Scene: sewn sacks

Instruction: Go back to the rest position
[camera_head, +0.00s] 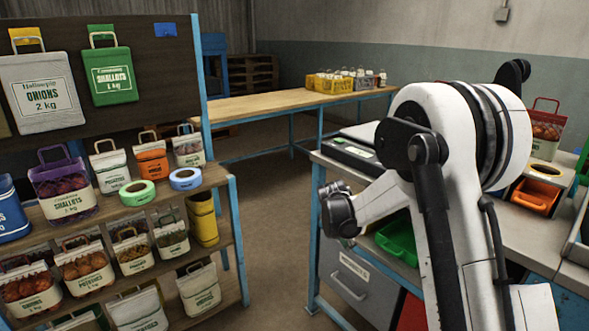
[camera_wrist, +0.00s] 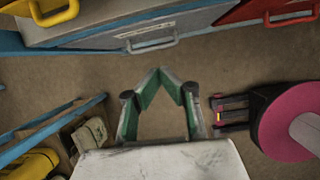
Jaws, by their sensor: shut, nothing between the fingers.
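My gripper (camera_wrist: 161,76) is in the middle of the wrist view. Its two green-lined fingers meet at the tips, and nothing is between them. It points over bare brown floor, below the grey drawer (camera_wrist: 115,28) with a pale handle. In the head view my white arm rises at the right, in front of the workbench. The dark wrist end (camera_head: 340,210) hangs over the aisle at the bench's left edge. The fingers cannot be made out there.
A shelf (camera_head: 235,215) with several sewn sacks and tape rolls stands at the left. A wooden table (camera_head: 262,103) with crates stands behind.

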